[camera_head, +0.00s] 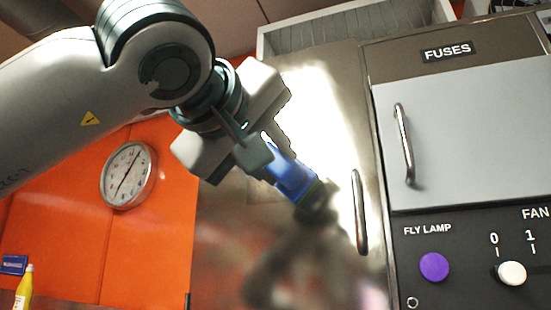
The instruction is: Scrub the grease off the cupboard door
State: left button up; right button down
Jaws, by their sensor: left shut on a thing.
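The cupboard door (225,245) is a shiny brownish metal panel in the middle of the head view, with an upright bar handle (359,212) near its right edge. My left gripper (268,165) comes in from the upper left and is shut on a blue scrubber (294,180). The scrubber's dark lower end is at or very near the door; I cannot tell if it touches. A bright glare covers the upper door, and a dark blurred reflection shows below the scrubber. I cannot make out grease clearly. My right gripper is not in view.
Right of the door is a dark panel with a grey FUSES door (470,130), its handle (404,145), a purple button (434,267) and a white knob (511,273). A clock (128,175) hangs on the orange wall. A yellow bottle (23,290) and blue box (13,264) are lower left.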

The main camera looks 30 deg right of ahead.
pick_arm(q)
jog(key=w+a, duration=0.2)
jog(key=w, duration=0.1)
jog(key=shift+a, duration=0.15)
jog(key=shift+s, duration=0.1)
dwell(0.4)
jog(key=shift+w+a, duration=0.55)
jog(key=shift+w, duration=0.2)
jog(key=shift+w+a, duration=0.55)
jog(key=shift+w, duration=0.2)
jog(key=shift+w+a, duration=0.1)
jog(key=shift+w, duration=0.05)
jog(key=w+a, duration=0.2)
jog(key=shift+w+a+p, duration=0.1)
jog(key=shift+w+p, duration=0.25)
jog(key=shift+w, duration=0.05)
